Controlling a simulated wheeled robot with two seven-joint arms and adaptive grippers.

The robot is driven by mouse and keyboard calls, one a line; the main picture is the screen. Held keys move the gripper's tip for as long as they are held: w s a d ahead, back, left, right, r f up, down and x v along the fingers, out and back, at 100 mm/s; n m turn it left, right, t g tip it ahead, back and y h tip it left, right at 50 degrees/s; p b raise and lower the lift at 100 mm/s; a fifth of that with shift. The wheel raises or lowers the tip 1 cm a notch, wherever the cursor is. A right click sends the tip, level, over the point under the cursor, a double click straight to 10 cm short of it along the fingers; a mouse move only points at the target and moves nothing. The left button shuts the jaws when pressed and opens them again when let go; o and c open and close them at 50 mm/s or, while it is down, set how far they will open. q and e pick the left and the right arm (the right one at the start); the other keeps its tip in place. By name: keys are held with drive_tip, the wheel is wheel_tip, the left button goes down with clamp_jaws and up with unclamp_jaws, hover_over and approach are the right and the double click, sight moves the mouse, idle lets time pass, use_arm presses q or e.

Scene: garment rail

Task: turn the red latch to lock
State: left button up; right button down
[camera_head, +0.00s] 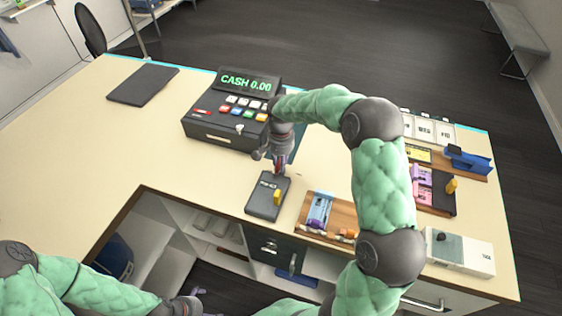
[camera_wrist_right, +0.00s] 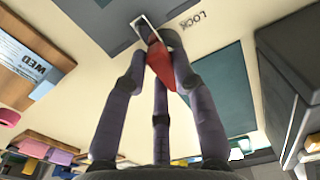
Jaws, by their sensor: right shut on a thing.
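The red latch (camera_wrist_right: 160,66) shows in the right wrist view, between the fingers of my right gripper (camera_wrist_right: 160,50). The gripper is shut on it. The latch's base is a grey plate (camera_wrist_right: 100,14) with a pale outlined part, and the word LOCK is printed on the surface beside it. In the head view my right gripper (camera_head: 280,158) points down at the counter in front of the cash register, and its fingers mostly hide the latch.
The cash register (camera_head: 228,125) stands just behind and left of the right gripper. A wooden tray (camera_head: 330,212) and several small items lie to the right.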

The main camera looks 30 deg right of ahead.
drive_tip(key=c, duration=1)
unclamp_jaws()
drive_tip(key=shift+r, duration=0.15)
wheel_tip(320, 180, up, 12)
drive_tip(key=shift+f, duration=0.1)
